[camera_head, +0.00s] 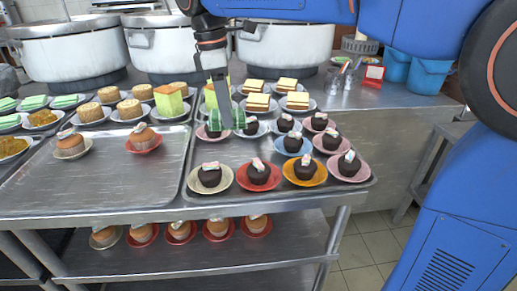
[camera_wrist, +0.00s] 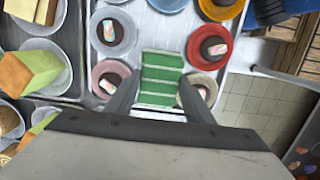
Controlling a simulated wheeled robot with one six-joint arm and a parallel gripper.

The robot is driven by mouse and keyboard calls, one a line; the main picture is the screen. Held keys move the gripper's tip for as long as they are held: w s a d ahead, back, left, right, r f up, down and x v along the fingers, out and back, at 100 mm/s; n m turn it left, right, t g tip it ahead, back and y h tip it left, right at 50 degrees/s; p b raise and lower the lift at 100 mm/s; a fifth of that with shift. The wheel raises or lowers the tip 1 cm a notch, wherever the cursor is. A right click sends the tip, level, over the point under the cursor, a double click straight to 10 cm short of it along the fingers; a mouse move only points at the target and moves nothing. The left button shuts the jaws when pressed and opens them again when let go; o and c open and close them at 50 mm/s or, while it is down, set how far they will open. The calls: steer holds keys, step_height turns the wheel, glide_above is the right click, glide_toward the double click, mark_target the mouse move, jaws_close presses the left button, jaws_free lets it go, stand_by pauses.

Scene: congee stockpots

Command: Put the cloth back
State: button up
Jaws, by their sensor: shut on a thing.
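The cloth (camera_wrist: 161,70) is green with pale stripes. In the wrist view it spans the space between the two fingers of my gripper (camera_wrist: 160,82). My gripper is shut on it. In the head view the cloth (camera_head: 238,119) shows green on both sides of my gripper (camera_head: 225,114), which hides its middle. The cloth is over the back left part of the right tray of dark cupcakes. I cannot tell how far above the tray it is.
Dark cupcakes on coloured saucers (camera_head: 259,175) crowd the right tray. The left tray (camera_head: 110,185) has bare metal and two orange-brown cakes (camera_head: 143,138). Cake plates and large pots (camera_head: 285,45) stand behind. A red-framed card (camera_head: 374,74) and blue buckets (camera_head: 428,75) are at right.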

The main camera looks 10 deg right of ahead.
steer(key=f, duration=0.2)
steer(key=d+f, duration=0.1)
steer(key=f, duration=0.1)
steer(key=shift+w+f, duration=0.1)
steer(key=shift+f, duration=2.85)
steer(key=shift+f, duration=0.1)
steer(key=o, duration=1.1)
steer(key=shift+a, duration=0.1)
steer(key=r, duration=0.4)
steer(key=a+r, duration=0.1)
steer(key=r, duration=0.7)
steer(key=shift+a+r, duration=0.1)
steer(key=shift+a, duration=0.1)
